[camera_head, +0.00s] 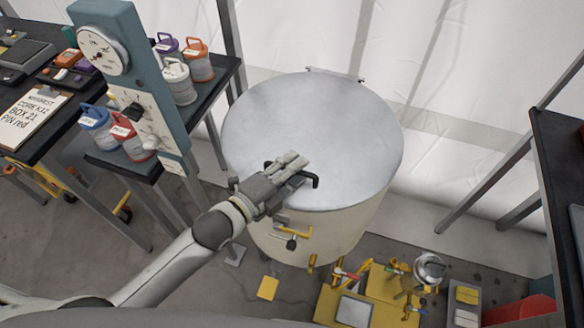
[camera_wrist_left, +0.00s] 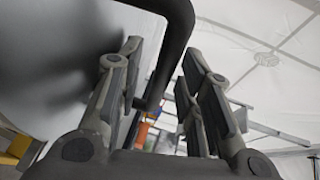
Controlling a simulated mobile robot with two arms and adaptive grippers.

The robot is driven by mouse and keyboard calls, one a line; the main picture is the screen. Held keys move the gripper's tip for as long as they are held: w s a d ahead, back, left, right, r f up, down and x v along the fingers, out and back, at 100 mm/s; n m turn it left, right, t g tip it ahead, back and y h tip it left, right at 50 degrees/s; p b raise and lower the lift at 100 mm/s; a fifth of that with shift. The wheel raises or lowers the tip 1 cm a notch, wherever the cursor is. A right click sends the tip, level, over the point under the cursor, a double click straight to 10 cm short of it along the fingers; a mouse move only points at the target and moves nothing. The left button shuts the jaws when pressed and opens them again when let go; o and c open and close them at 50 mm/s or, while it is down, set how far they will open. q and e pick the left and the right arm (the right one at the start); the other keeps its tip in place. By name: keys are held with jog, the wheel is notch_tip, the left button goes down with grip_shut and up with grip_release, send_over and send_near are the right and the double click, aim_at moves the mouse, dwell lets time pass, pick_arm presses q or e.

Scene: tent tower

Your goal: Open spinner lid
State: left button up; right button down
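The spinner (camera_head: 330,237) is a cream drum with a round grey metal lid (camera_head: 310,115), which lies flat and closed on top. A black bar handle (camera_head: 314,181) sits at the lid's front edge. My left gripper (camera_head: 292,164) is at this handle, over the front of the lid, and hides part of it. In the left wrist view the handle (camera_wrist_left: 176,45) passes between the two spread fingers, nearer the left one. Gaps show beside it, so the gripper looks open around the handle. The lid (camera_wrist_left: 65,60) fills the left of that view. My right gripper is not in view.
A blue-grey gauge panel (camera_head: 128,75) and a black table with several coloured-lid jars (camera_head: 198,62) stand to the left. A yellow fixture (camera_head: 375,295) is on the floor at front right. A dark table (camera_head: 562,165) is at the right edge. A white curtain hangs behind.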

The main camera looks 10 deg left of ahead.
pick_arm(q)
grip_shut()
jog(key=shift+r, duration=0.1)
jog(key=shift+w+r+p, duration=0.1)
jog(key=shift+r+p, duration=0.45)
jog(key=shift+p, duration=0.25)
jog(key=w+r+g+p, duration=0.1)
jog(key=w+r+p, duration=0.2)
jog(key=r+p, duration=0.2)
jog(key=w+d+r+n+g+y+p, duration=0.1)
jog(key=w+r+p, duration=0.3)
jog(key=r, duration=0.6)
jog(key=w+d+r+g+y+p, duration=0.1)
jog(key=w+r+p, duration=0.3)
jog(key=r+p, duration=0.4)
jog(key=shift+r+n+g, duration=0.2)
jog(key=shift+n+g, duration=0.1)
jog(key=shift+g, duration=0.6)
